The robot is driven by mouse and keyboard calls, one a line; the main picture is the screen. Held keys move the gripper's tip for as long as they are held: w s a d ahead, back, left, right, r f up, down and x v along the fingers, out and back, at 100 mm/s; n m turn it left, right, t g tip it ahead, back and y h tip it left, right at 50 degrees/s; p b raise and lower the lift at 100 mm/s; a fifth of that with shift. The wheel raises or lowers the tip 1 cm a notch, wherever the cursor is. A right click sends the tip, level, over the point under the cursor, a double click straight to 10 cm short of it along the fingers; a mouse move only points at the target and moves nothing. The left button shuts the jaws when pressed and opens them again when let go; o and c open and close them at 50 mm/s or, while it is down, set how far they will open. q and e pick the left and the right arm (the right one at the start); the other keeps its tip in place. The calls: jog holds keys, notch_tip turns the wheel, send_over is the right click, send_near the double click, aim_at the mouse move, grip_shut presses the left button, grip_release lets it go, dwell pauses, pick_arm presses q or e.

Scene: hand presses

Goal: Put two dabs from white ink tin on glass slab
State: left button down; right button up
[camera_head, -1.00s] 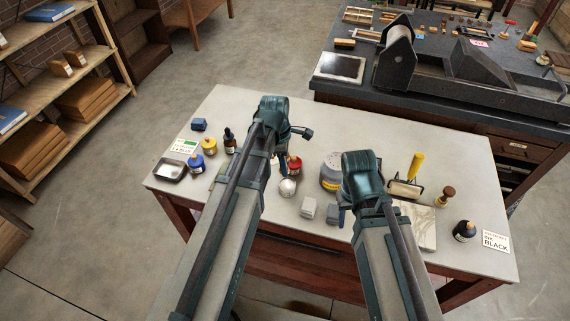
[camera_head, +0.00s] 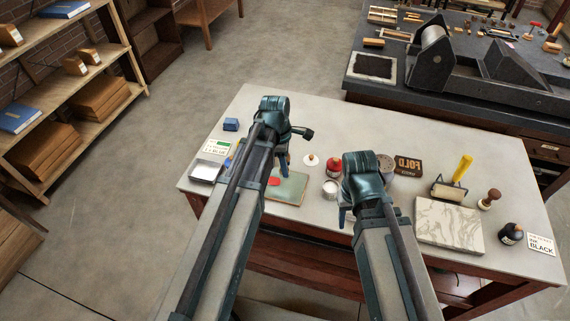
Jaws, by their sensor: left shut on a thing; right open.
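A pale green pane, apparently the glass slab (camera_head: 293,187), lies flat on the table, partly behind my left arm. A small red patch (camera_head: 273,182) shows on it, too small to identify. A small round tin with a pale top (camera_head: 330,188), which looks like the white ink tin, stands just right of the pane. My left gripper (camera_head: 283,162) is over the far edge of the pane. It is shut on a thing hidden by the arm. My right gripper (camera_head: 345,214) is open, right of the tin, its fingers mostly hidden by the wrist.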

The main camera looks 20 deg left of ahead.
pick_arm(q)
jog(key=shift+f+b, duration=2.8)
jog(key=shift+f, duration=0.1)
jog(key=shift+s+f+b, duration=0.1)
jog(key=shift+f+b, duration=0.45)
notch_tip(320, 180, up, 7)
jog(key=p, duration=0.7)
jog(key=shift+r, duration=0.1)
dwell(0.8)
